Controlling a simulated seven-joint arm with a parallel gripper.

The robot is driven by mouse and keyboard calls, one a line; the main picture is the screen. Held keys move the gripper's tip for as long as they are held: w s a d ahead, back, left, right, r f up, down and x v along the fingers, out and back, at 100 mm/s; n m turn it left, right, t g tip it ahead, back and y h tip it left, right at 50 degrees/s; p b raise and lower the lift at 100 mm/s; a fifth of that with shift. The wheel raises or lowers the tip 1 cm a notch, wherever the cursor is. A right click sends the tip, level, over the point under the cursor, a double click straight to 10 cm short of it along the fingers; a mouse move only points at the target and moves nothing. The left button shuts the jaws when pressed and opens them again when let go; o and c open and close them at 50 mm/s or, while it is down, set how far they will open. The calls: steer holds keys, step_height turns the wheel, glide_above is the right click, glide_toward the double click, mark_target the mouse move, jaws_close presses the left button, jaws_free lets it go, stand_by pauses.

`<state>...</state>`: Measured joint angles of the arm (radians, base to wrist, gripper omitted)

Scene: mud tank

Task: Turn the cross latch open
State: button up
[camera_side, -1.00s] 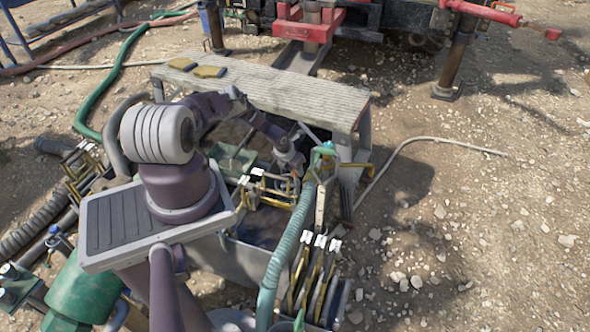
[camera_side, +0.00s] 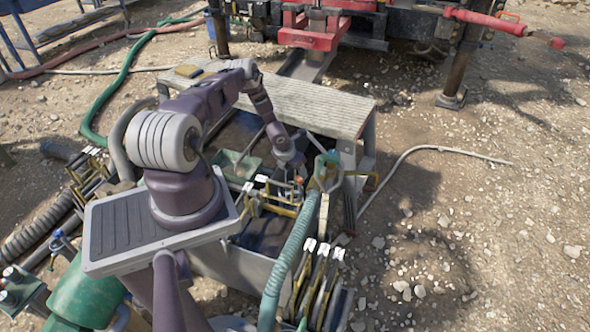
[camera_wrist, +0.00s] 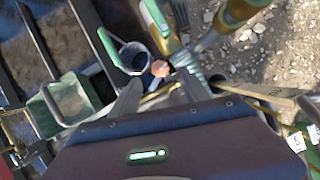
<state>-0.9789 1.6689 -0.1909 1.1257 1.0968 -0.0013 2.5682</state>
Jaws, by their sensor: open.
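A small orange-red knob (camera_wrist: 160,68) lies just ahead of my gripper (camera_wrist: 160,88) in the wrist view, roughly between the two grey fingertips. It may be part of the cross latch; its cross shape cannot be made out. My gripper is open, with the fingers spread on either side and nothing held between them. In the side view my gripper (camera_side: 297,174) points down at the tank's right side, close to the orange spot (camera_side: 298,181). Contact cannot be told.
A grey cup-like fitting (camera_wrist: 135,58) and a green-handled pipe (camera_wrist: 155,18) stand close ahead. A thick teal hose (camera_side: 290,262) runs along the tank's right side. A ribbed grey platform (camera_side: 290,98) covers the tank's far side. Brass-coloured frames (camera_side: 262,205) crowd the near side.

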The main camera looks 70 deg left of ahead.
steer(key=shift+s+d+r, duration=0.1)
steer(key=shift+s+r, duration=0.15)
steer(key=shift+r, duration=0.4)
